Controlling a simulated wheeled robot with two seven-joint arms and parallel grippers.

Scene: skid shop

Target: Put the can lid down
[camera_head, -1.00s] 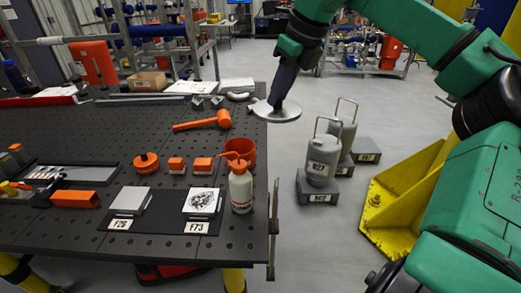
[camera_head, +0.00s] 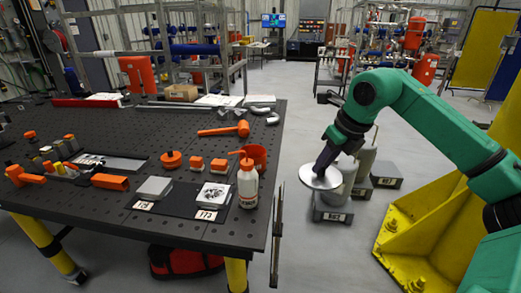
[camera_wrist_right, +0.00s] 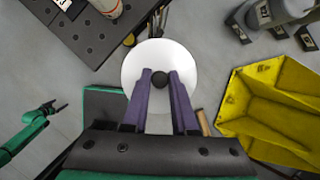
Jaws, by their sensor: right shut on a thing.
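My right gripper (camera_head: 322,167) is shut on the dark knob (camera_wrist_right: 159,79) of the round, pale can lid (camera_head: 314,179). The lid also shows in the wrist view (camera_wrist_right: 136,66), under the purple fingers. It hangs past the table's right edge, tilted in the head view, and partly covers a grey can (camera_head: 345,185) behind it. Whether it touches that can is unclear. A second grey can (camera_head: 366,161) stands behind. A green arm end, seemingly my left gripper (camera_wrist_right: 49,107), shows small at the left of the wrist view; its jaws are too small to read.
The perforated dark table (camera_head: 150,225) holds an orange mallet (camera_head: 224,129), a white bottle (camera_head: 247,185), an orange cup (camera_head: 262,155) and grey blocks on a mat. Dark floor plinths (camera_head: 386,174) stand by the cans. A yellow stand (camera_head: 425,235) is at right.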

